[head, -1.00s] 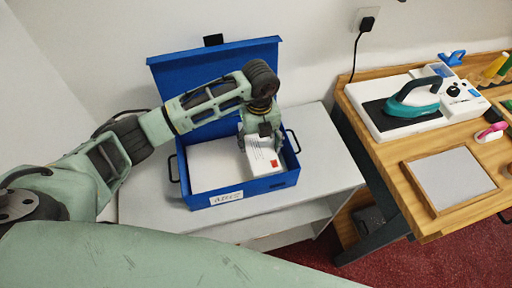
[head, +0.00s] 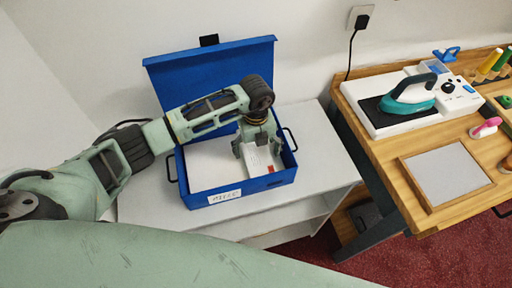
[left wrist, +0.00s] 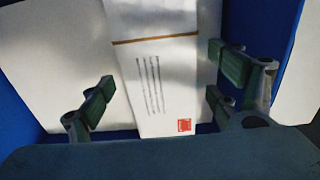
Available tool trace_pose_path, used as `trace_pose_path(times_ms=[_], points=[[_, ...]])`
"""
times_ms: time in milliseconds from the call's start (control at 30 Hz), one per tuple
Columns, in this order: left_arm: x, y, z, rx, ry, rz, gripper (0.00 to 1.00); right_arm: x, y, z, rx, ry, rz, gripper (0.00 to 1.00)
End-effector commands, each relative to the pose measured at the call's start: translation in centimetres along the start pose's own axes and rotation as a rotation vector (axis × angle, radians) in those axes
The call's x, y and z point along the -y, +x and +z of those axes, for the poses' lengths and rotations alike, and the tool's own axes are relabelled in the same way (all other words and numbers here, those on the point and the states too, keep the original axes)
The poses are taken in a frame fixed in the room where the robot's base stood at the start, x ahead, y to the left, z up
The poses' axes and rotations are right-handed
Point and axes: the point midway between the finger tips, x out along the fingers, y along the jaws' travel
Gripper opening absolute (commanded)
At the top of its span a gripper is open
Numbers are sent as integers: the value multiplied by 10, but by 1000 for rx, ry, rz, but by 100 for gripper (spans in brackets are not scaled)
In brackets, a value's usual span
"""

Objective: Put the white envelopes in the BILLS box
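The blue box (head: 250,190) stands open on a grey-white stand, its lid raised at the back; its front label (head: 225,196) is too small to read surely. A white envelope (head: 266,168) with a red stamp mark lies inside at the right. In the left wrist view the envelope (left wrist: 160,95) shows printed lines, a red square and a brown strip across it. My left gripper (head: 258,158) is over the box's right part. Its fingers (left wrist: 165,95) are spread, with gaps on both sides of the envelope. My right gripper is out of view.
A white flat surface (head: 213,163) fills the box's left part. The stand's top (head: 325,150) is bare right of the box. A wooden bench (head: 410,185) at the right carries a teal iron (head: 411,92) on a white-and-black base and a framed grey panel (head: 444,174).

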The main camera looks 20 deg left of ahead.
Motion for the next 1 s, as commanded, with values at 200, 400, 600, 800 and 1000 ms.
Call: trace_pose_path(times_ms=[200,400,600,800,1000], points=[[0,0,0,0,0,0,85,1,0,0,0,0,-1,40],[1,-8,1,2,0,-3,85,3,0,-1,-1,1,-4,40],[1,-46,2,6,1,-5,85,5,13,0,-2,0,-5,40],[1,-88,1,3,2,-4,85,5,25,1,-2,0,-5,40],[0,-116,0,2,0,-2,85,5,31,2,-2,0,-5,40]])
